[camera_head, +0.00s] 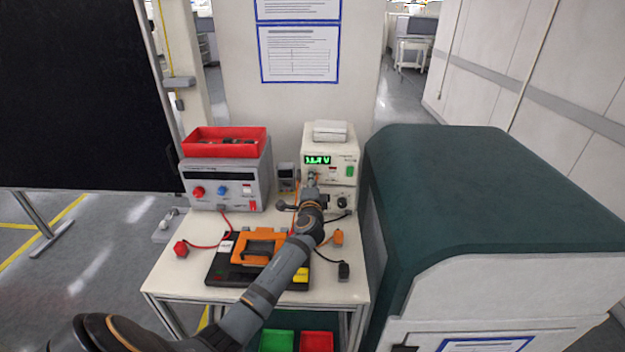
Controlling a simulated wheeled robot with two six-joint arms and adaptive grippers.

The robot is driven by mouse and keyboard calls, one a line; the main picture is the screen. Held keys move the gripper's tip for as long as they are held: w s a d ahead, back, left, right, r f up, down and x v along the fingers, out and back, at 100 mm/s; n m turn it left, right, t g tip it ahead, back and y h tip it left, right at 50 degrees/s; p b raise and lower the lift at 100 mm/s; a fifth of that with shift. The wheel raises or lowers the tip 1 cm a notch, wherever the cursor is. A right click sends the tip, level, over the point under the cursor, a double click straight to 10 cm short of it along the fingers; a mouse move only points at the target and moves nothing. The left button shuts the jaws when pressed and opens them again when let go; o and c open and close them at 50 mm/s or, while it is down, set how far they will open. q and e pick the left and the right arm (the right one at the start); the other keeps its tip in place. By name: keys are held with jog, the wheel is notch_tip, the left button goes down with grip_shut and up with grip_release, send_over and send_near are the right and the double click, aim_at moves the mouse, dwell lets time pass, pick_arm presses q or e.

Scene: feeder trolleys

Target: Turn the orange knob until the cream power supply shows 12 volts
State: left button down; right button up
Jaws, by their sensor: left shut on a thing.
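The cream power supply (346,152) stands at the back right of the white table. Its green display (317,160) is lit and ends in a V, but the digits are too blurred to read surely. My left arm reaches up from the lower left, across the table. My left gripper (311,180) is at the supply's front panel, just below the display, shut on the orange knob. The gripper mostly hides the knob, so its angle cannot be told. My right gripper is out of view.
A grey supply (228,180) with a red bin (222,143) on top stands at left. A black-and-orange device (222,270) lies under my forearm, with cables and plugs around it. A large green-topped cabinet (480,190) closes off the right side.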

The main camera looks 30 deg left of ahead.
pick_arm(q)
jog(key=shift+m, duration=0.8)
jog(key=shift+p, duration=0.3)
jog(key=c, duration=1)
grip_release()
jog(key=shift+s+d, duration=0.1)
jog(key=v, duration=1.1)
jog(key=shift+s+d, duration=0.25)
jog(key=shift+s, duration=0.1)
jog(key=shift+f, duration=0.1)
